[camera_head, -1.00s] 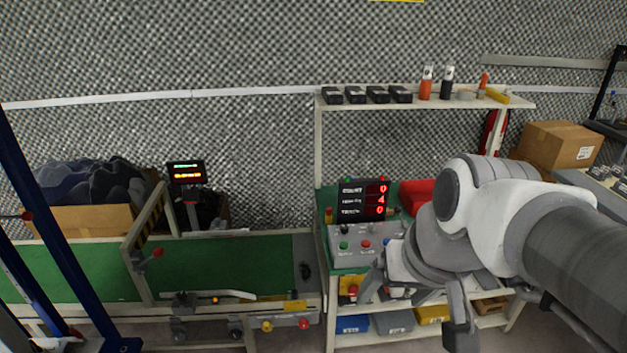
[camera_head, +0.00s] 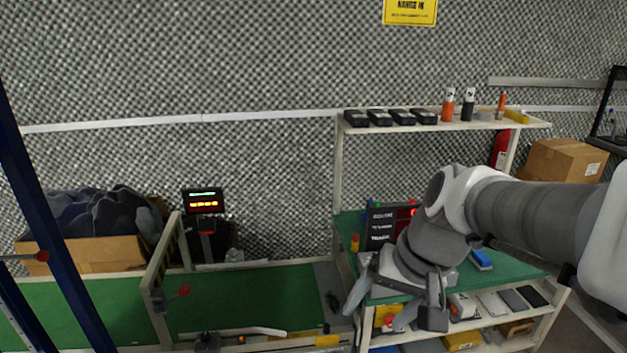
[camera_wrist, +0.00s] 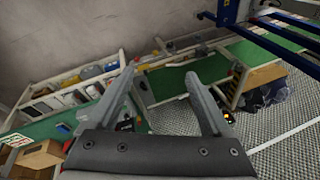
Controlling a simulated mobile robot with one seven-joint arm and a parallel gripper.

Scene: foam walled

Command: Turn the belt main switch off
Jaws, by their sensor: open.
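In the head view my gripper (camera_head: 378,305) is open and empty at the left front corner of the green workbench (camera_head: 515,268). A yellow box with a red knob (camera_head: 388,318) shows just behind and between its fingers; I cannot tell if this is the belt main switch or how it is set. The control panel on the bench is hidden by my arm. The green conveyor belt (camera_head: 90,305) lies to the left. In the wrist view the open fingers (camera_wrist: 160,72) point toward the conveyor and bench, with nothing between the tips.
A dark counter display (camera_head: 388,222) stands on the bench behind my wrist. The bench's upper shelf (camera_head: 440,126) holds black devices and bottles. A lit display on a post (camera_head: 203,201) and a red-knobbed lever (camera_head: 182,291) stand by the belt. Blue posts (camera_head: 45,215) are at far left.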

